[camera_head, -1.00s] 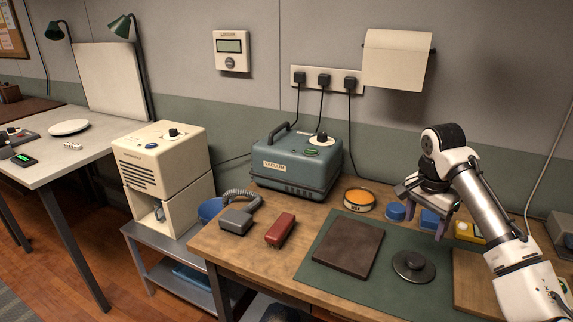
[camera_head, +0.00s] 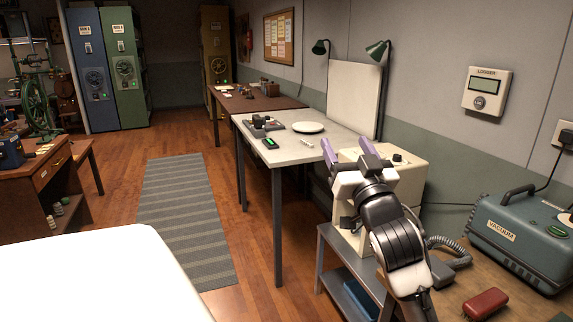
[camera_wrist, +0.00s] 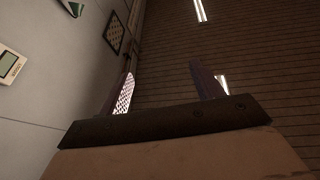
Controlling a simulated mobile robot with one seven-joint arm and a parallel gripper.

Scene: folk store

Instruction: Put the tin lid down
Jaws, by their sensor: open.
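No tin lid shows in either view now. My gripper (camera_head: 348,148) is raised in front of the cream machine, with its two purple fingers pointing up and apart. In the wrist view my gripper (camera_wrist: 163,85) is also open, and nothing is between its fingers. That view looks up at the wall and the dark slatted ceiling. The part of the workbench with the green mat is outside the head view.
A blue vacuum unit (camera_head: 524,236) and a red handheld object (camera_head: 485,304) are on the workbench at right. A cream machine (camera_head: 408,178) stands behind my arm. A pale table (camera_head: 300,143) holds a white plate (camera_head: 308,127). Open floor with a striped rug (camera_head: 186,215) lies left.

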